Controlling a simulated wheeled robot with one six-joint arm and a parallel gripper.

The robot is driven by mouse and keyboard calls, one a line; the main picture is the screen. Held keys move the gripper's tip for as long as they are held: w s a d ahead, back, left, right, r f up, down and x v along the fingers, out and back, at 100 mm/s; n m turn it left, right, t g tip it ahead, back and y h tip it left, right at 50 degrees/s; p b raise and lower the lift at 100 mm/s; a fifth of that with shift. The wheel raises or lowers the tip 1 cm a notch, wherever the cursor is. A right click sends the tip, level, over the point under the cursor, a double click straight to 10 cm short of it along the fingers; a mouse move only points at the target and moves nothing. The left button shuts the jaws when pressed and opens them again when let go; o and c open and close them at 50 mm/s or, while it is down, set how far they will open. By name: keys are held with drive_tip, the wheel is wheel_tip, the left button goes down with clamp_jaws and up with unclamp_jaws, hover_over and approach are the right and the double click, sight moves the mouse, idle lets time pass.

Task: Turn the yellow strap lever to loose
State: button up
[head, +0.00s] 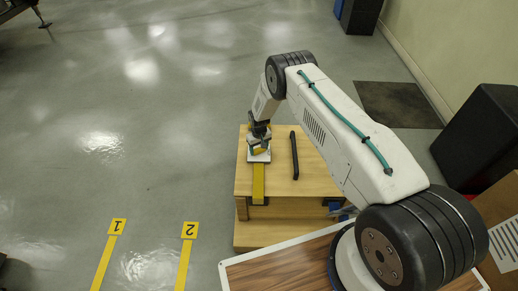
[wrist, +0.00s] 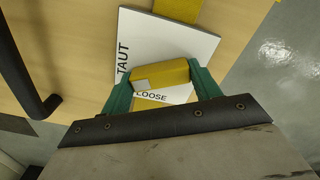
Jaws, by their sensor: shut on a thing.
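The yellow lever (wrist: 165,74) is a short block over a white plate (wrist: 180,40) marked TAUT on its left side and LOOSE along its lower part in the wrist view. My gripper (wrist: 160,76) has its green fingers on both sides of the lever, shut on it. The lever lies just above the word LOOSE in that view; its exact angle to the marks is hard to tell. In the head view my gripper (head: 259,142) is over the plate (head: 259,157), and a yellow strap (head: 258,182) runs from the plate toward the box's near edge.
The plate sits on a wooden box (head: 314,178). A black bar handle (head: 294,155) stands right of the plate; it also shows at the left of the wrist view (wrist: 22,85). Open grey floor lies left, with yellow strips numbered 1 (head: 105,258) and 2 (head: 185,262).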

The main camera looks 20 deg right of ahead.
sight(259, 149)
drive_tip(key=n, duration=0.6)
drive_tip(key=shift+n, duration=0.3)
drive_tip(key=n, duration=0.5)
drive_tip(key=shift+n, duration=0.4)
drive_tip(key=o, duration=1)
drive_tip(key=shift+d, duration=0.1)
drive_tip(key=shift+r, duration=0.1)
wheel_tip(259, 149, up, 8)
drive_tip(key=shift+f, duration=0.2)
